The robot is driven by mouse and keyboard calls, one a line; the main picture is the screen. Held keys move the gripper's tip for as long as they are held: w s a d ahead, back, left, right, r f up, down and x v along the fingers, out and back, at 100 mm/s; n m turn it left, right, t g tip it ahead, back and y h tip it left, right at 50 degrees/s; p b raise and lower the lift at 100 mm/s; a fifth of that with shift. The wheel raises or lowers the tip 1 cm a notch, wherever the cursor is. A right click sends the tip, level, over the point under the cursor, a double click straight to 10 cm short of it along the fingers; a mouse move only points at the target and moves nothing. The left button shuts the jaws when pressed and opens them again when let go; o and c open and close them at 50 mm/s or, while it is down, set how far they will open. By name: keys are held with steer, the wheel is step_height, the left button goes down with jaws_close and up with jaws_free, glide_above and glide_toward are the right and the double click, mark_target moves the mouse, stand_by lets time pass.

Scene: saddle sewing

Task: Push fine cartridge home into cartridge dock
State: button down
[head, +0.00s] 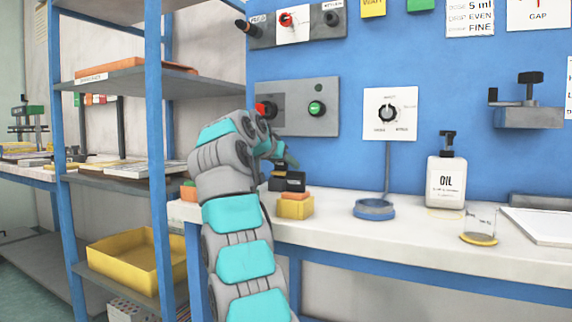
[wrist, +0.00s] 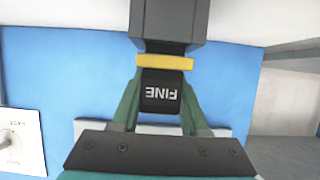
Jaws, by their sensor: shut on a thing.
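In the wrist view my gripper (wrist: 164,76) has its green fingers shut on the sides of a black cartridge (wrist: 160,94) labelled FINE, seen upside down. A yellow band (wrist: 165,62) crosses the cartridge's far end. Beyond it is a wider dark grey block (wrist: 168,22), apparently the dock. The cartridge lines up with the block and seems to meet it; how deep it sits cannot be told.
An orange-topped yellow box (head: 295,207) stands at the bench's front edge. A wall panel (head: 322,107) is close behind my gripper; a blue-framed shelf (head: 158,150) stands left.

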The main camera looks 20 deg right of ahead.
steer(key=shift+f+b, duration=0.35)
steer(key=shift+f, duration=0.1)
steer(key=shift+c, duration=1.7)
jaws_free()
steer(key=shift+s+r, duration=0.1)
steer(key=v, duration=0.7)
steer(key=shift+s+a+r, duration=0.1)
steer(key=shift+s+a, duration=0.05)
steer(key=shift+a, duration=0.2)
